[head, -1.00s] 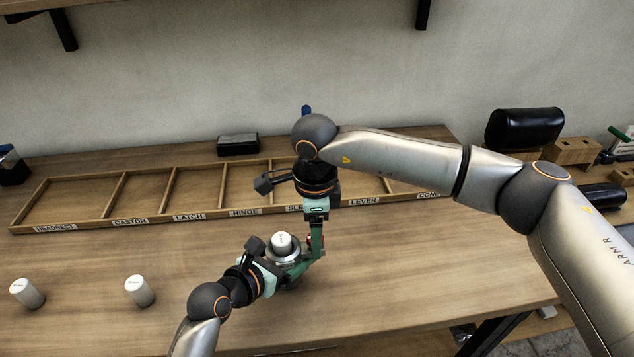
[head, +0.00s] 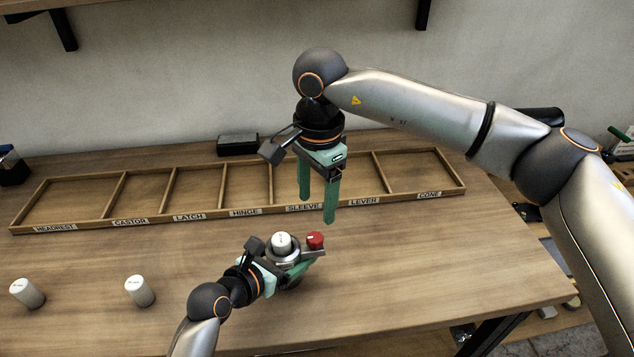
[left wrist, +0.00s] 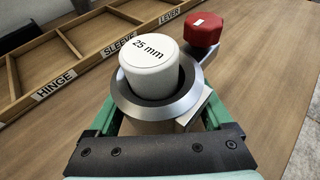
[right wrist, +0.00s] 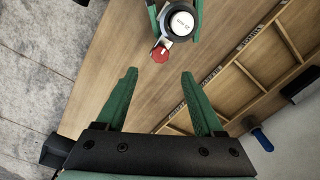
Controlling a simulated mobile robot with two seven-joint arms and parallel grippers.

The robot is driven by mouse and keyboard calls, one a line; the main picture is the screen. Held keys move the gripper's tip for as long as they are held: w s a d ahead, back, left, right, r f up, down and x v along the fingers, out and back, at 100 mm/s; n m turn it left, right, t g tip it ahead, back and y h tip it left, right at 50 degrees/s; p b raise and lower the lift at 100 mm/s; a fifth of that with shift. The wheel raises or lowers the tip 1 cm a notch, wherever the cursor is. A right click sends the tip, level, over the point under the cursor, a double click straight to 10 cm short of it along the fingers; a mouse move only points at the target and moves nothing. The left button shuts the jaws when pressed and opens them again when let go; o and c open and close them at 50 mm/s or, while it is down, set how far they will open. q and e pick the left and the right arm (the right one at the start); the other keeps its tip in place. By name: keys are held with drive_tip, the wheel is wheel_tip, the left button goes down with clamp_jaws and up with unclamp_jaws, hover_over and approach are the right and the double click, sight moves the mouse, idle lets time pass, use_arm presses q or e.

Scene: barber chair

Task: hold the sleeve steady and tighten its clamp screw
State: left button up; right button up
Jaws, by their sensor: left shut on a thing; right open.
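The sleeve is a grey metal collar (left wrist: 183,105) around a white cylinder marked 25 mm (left wrist: 150,62); it stands on the bench. Its red clamp screw knob (head: 315,240) sits on a lug at the collar's right side in the head view, and shows in the left wrist view (left wrist: 202,29). My left gripper (head: 286,272) is shut on the sleeve, fingers on both sides of it. My right gripper (head: 317,207) is open and empty, fingers pointing down, above and behind the red knob. In the right wrist view the knob (right wrist: 160,54) lies beyond the open fingertips (right wrist: 159,72).
A wooden tray (head: 150,221) with labelled compartments runs along the back of the bench. A black box (head: 238,145) sits behind the tray. The bench front right is clear.

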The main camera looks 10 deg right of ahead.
drive_tip(key=shift+r, duration=1.55)
use_arm(q)
drive_tip(key=o, duration=1.5)
